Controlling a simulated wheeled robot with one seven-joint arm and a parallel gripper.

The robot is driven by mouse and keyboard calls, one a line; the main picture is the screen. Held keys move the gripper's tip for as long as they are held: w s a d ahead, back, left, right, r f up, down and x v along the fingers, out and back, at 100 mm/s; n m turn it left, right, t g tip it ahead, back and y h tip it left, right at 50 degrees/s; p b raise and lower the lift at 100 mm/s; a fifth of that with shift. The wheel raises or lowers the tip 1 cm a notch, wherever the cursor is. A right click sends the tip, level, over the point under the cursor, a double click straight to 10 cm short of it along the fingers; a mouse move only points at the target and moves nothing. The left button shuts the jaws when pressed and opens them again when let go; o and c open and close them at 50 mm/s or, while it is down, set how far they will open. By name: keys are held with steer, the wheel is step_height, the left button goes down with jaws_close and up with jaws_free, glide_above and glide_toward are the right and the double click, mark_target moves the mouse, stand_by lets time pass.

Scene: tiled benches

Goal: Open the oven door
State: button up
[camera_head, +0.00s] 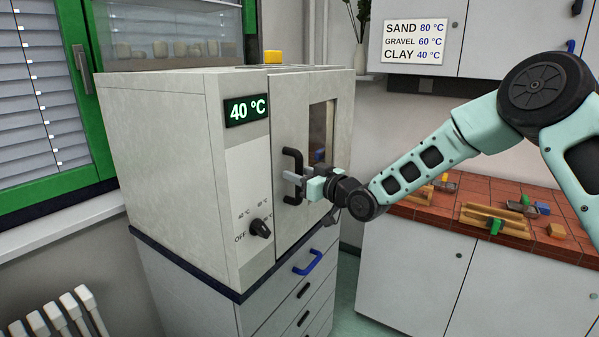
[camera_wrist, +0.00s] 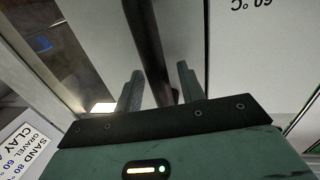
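The oven (camera_head: 180,160) is a grey box with a green "40 °C" display and a black knob (camera_head: 260,228) on its front. Its door (camera_head: 287,120), with a tall window on the right, looks closed. A black vertical handle (camera_head: 296,160) is on the door's left side. My gripper (camera_head: 290,186) is at the lower part of this handle. In the wrist view the handle (camera_wrist: 150,45) passes between my two fingers (camera_wrist: 160,88). The fingers are apart, with a visible gap on the handle's left side. Contact with the right finger is unclear.
The oven stands on a drawer cabinet (camera_head: 200,290) with a blue drawer handle. A tiled bench (camera_head: 420,212) to the right holds wooden trays and small blocks. A wall sign (camera_head: 413,41) lists sand 80, gravel 60 and clay 40 °C. A radiator (camera_head: 60,318) is at lower left.

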jaws_close()
